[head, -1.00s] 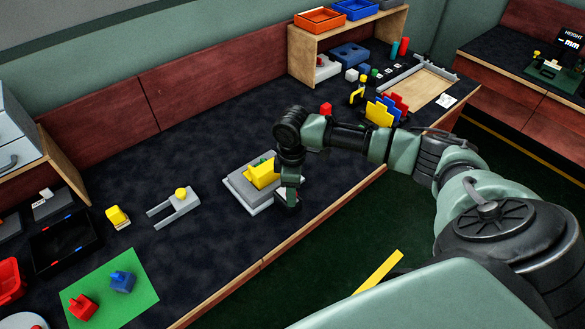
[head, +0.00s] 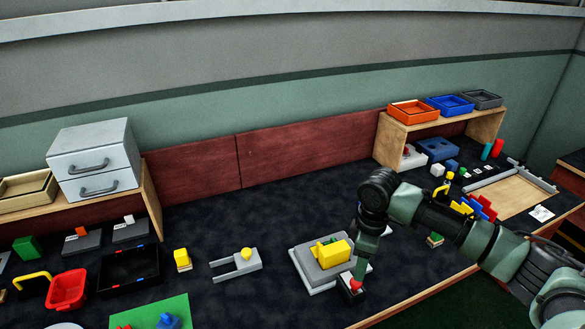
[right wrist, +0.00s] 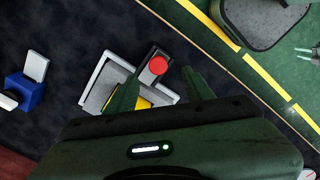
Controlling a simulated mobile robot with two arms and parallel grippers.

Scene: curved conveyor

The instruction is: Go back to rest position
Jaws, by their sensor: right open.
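My right gripper (head: 364,262) reaches down from the right arm in the head view, at the right side of a grey platform (head: 305,265). A yellow block (head: 336,253) with a green part sits on the platform. A dark box with a red button (head: 355,284) stands at the platform's front right corner, just below the gripper. In the right wrist view my right gripper (right wrist: 158,80) is open and empty, its two green fingers apart. The red button (right wrist: 158,65) shows between and a little beyond the fingertips. Whether they touch the box is unclear. My left gripper is not in view.
A wooden shelf (head: 395,136) with coloured trays stands at the back right. Several coloured plates (head: 478,207) lie near my right forearm. A grey fork-shaped part with a yellow knob (head: 236,265) lies left of the platform. The dark table behind it is clear.

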